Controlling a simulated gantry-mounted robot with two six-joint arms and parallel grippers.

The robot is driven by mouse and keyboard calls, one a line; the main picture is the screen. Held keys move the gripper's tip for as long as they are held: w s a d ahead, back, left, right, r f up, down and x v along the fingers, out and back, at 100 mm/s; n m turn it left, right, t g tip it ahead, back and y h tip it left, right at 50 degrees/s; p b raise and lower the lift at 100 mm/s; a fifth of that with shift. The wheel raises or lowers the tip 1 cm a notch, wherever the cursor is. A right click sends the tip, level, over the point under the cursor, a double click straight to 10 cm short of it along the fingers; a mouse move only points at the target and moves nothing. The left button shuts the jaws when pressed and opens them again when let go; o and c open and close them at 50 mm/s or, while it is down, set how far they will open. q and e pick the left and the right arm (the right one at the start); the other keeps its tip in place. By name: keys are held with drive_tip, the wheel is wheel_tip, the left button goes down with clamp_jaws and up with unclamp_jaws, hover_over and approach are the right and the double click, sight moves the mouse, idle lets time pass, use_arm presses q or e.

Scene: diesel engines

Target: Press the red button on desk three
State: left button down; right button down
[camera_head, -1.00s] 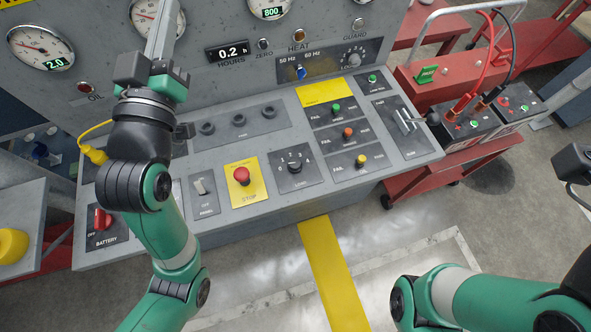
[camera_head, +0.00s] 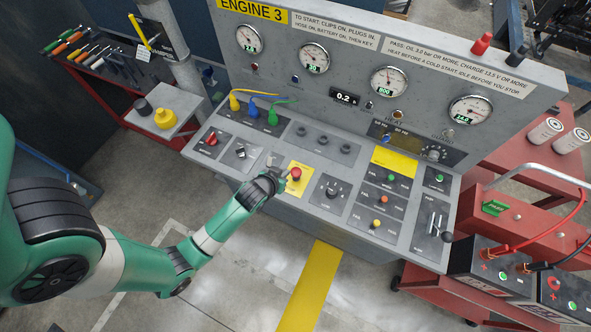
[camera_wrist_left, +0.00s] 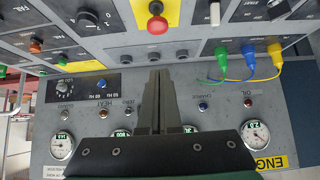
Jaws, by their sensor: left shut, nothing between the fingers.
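The red button (camera_head: 296,174) is a round mushroom head on a yellow plate (camera_head: 300,190), on the sloping grey desk labelled ENGINE 3 (camera_head: 252,10). It also shows at the top of the left wrist view (camera_wrist_left: 157,24). My left gripper (camera_head: 280,175) is just left of the button in the head view, its fingers partly hidden by my wrist. In the left wrist view its closed fingers (camera_wrist_left: 159,74) point toward the button, with a gap in the picture; contact is not visible. The fingers hold nothing. My right gripper is out of view.
A rotary knob (camera_head: 332,190) sits right of the button, and a white switch (camera_wrist_left: 215,14) is on its other side. Yellow, blue and green plugs (camera_head: 254,108) with cables stand at the desk's back left. A lever (camera_head: 440,233) is at the right end.

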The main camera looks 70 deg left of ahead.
use_arm(q)
drive_tip(key=b, duration=0.4)
hover_over(294, 175)
drive_tip(key=f, duration=0.7)
drive_tip(key=shift+s+d, duration=0.15)
drive_tip(key=shift+d, duration=0.05)
wheel_tip(294, 175, down, 4)
drive_tip(key=shift+a+b, duration=0.1)
drive_tip(key=shift+b, duration=0.25)
wheel_tip(294, 175, down, 3)
drive_tip(key=b, duration=0.3)
drive_tip(key=shift+r+p, duration=0.15)
drive_tip(key=shift+p, duration=0.15)
